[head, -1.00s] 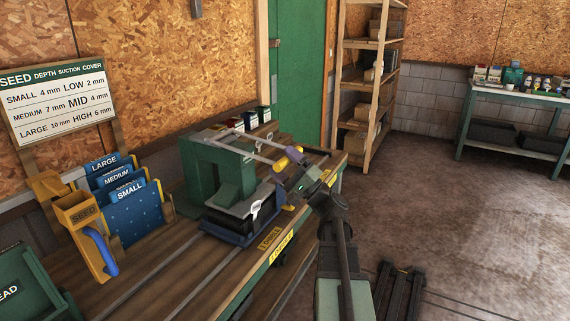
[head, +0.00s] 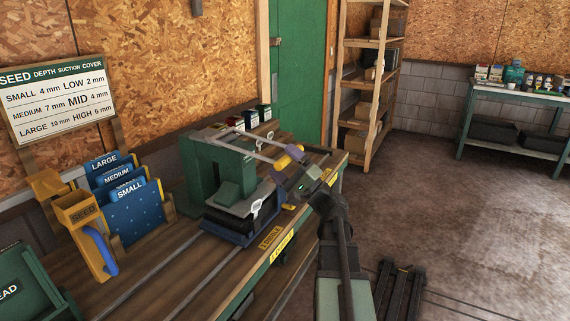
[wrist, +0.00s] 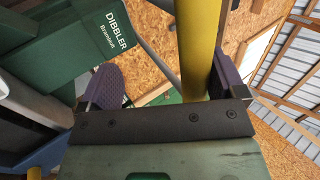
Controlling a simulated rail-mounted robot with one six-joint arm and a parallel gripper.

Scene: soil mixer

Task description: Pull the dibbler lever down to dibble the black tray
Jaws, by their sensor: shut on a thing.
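The green dibbler (head: 205,170) stands on the bench, and its name plate shows in the wrist view (wrist: 112,28). Its lever is a pair of grey arms reaching right to a yellow cross handle (head: 284,161). My gripper (head: 297,170) is shut on this handle. In the wrist view the yellow bar (wrist: 191,45) passes between my purple fingers, close against the right one. The black tray (head: 266,211) sits in the blue base under the press plate. It is partly hidden by the press, and its cells cannot be made out.
A seed holder (head: 82,212), blue seed plates (head: 138,213) and a settings sign (head: 58,100) stand to the left. Small boxes (head: 250,118) stand behind the dibbler. The bench front edge (head: 285,243) runs beside my arm. Open floor lies to the right.

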